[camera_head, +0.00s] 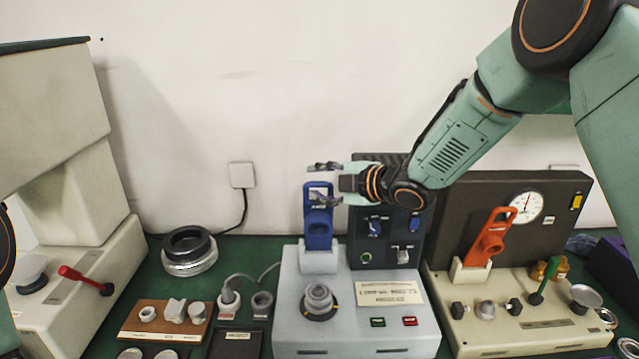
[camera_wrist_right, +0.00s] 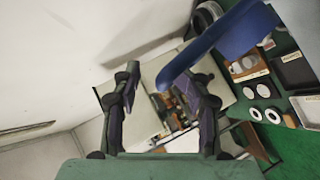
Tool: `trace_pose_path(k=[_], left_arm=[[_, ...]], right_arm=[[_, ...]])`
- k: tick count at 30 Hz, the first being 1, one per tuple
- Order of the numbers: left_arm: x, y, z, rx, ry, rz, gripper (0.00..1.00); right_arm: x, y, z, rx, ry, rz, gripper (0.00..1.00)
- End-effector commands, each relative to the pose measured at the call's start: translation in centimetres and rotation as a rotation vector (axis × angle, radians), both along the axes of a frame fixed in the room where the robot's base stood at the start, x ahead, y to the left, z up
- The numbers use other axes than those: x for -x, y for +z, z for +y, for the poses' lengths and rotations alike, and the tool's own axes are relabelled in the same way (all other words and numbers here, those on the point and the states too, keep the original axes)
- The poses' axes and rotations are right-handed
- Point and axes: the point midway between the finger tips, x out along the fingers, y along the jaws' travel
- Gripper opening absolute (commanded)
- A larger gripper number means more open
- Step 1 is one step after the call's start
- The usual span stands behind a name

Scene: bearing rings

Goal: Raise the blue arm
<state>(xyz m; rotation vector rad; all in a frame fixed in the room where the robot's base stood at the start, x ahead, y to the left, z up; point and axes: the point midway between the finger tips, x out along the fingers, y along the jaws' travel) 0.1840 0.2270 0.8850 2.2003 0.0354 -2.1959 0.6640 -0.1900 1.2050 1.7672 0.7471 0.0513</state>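The blue arm (camera_head: 318,230) stands upright in a light holder on the grey console (camera_head: 290,320) in the head view. Its upper part has a slot. My right gripper (camera_head: 318,182) reaches in from the right at the height of the blue arm's top. Its fingers are spread, one above the other, and seem empty. In the right wrist view the open right gripper (camera_wrist_right: 165,90) shows with the blue arm (camera_wrist_right: 225,35) at upper right, its tip overlapping the gap between the fingers. I cannot tell whether they touch. My left gripper is out of view.
An orange arm (camera_head: 490,238) stands on the right console beside a gauge (camera_head: 525,206). A dark panel (camera_head: 385,262) rises close behind the blue arm. A red lever (camera_head: 85,279) sits on the left machine. Bearing rings (camera_head: 188,250) lie on the green table.

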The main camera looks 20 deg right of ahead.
Motion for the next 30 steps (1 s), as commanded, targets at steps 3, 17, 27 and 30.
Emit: trace_pose_path(k=[3,17,27,30], left_arm=[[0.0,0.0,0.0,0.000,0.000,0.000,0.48],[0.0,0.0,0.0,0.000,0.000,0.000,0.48],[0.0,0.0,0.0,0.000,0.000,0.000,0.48],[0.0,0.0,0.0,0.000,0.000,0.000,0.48]], right_arm=[[-0.2,0.4,-0.1,-0.002,-0.002,-0.009,0.36],[2.0,1.3,-1.4,-0.008,-0.003,-0.007,0.36],[6.4,3.0,-4.3,-0.008,-0.004,-0.005,0.36],[7.4,3.4,-4.9,-0.007,-0.004,-0.006,0.36]])
